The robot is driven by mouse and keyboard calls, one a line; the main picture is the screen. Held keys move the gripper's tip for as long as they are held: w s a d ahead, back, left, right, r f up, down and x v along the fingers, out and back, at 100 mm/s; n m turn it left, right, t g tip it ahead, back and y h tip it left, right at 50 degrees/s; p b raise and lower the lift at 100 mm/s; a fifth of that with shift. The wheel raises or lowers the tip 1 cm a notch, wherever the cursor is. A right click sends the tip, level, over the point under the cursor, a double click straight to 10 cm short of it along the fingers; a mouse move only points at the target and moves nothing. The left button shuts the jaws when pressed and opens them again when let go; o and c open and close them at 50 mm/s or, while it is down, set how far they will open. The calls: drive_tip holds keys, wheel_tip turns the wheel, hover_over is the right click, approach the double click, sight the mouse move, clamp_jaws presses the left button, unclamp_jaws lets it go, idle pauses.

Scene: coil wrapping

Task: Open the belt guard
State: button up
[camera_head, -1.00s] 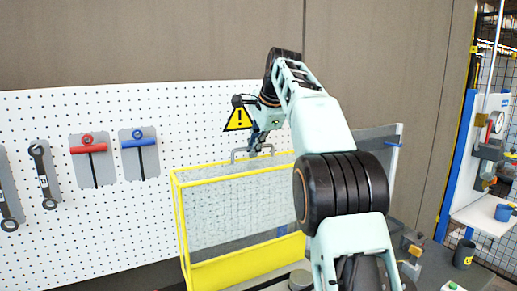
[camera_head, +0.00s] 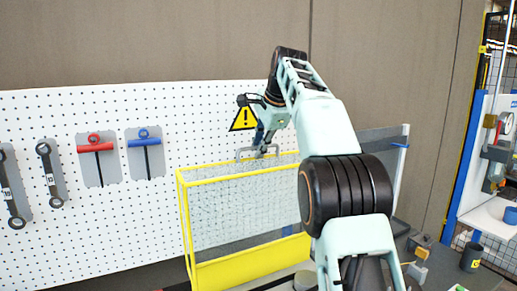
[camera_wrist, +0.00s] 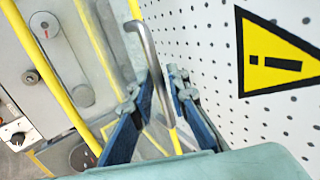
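The belt guard (camera_head: 182,215) is a yellow-framed clear mesh panel in front of the pegboard, and it looks closed. A grey bar handle (camera_head: 240,152) stands up from its top edge. In the wrist view the handle (camera_wrist: 144,42) runs between the two blue fingers of my gripper (camera_wrist: 160,85). Gaps show between the fingers and the bar, so the gripper looks open around it. In the head view my gripper (camera_head: 264,148) is at the handle, partly hidden by my arm.
A white pegboard (camera_head: 90,235) stands behind the guard, with a yellow warning sign (camera_head: 243,119) near my wrist. Red (camera_head: 95,148) and blue (camera_head: 144,142) T-handle tools and wrenches (camera_head: 50,175) hang at left. A dark cup (camera_head: 471,257) stands at right.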

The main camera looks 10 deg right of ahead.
drive_tip(key=v, duration=0.7)
drive_tip(key=shift+s, duration=0.1)
